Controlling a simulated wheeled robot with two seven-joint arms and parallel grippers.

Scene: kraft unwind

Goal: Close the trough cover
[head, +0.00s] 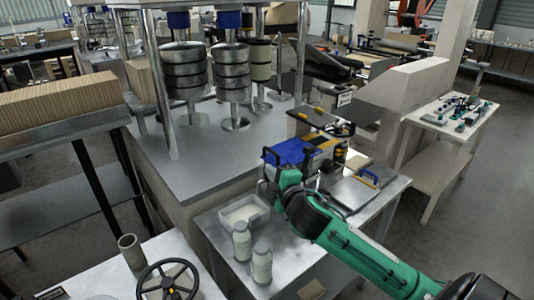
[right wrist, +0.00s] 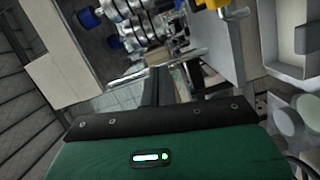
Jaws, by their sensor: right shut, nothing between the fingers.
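A flat metal plate with a blue handle (head: 352,192) lies on the bench right of my right gripper. I cannot tell which is the trough cover, or whether either one is hinged. A blue piece (head: 292,151) sits between them, partly behind my gripper. My right gripper (head: 270,168) is above the bench, beside the blue piece, apart from both handles. Its dark fingers (right wrist: 155,86) are together and empty in the right wrist view. My left gripper is not in view.
A white tray (head: 262,208) and two pale bottles (head: 242,245) stand on the near bench, below my right arm. Metal posts and stacked cylinders (head: 184,70) rise at the back left. A black handwheel (head: 167,284) is at the front left.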

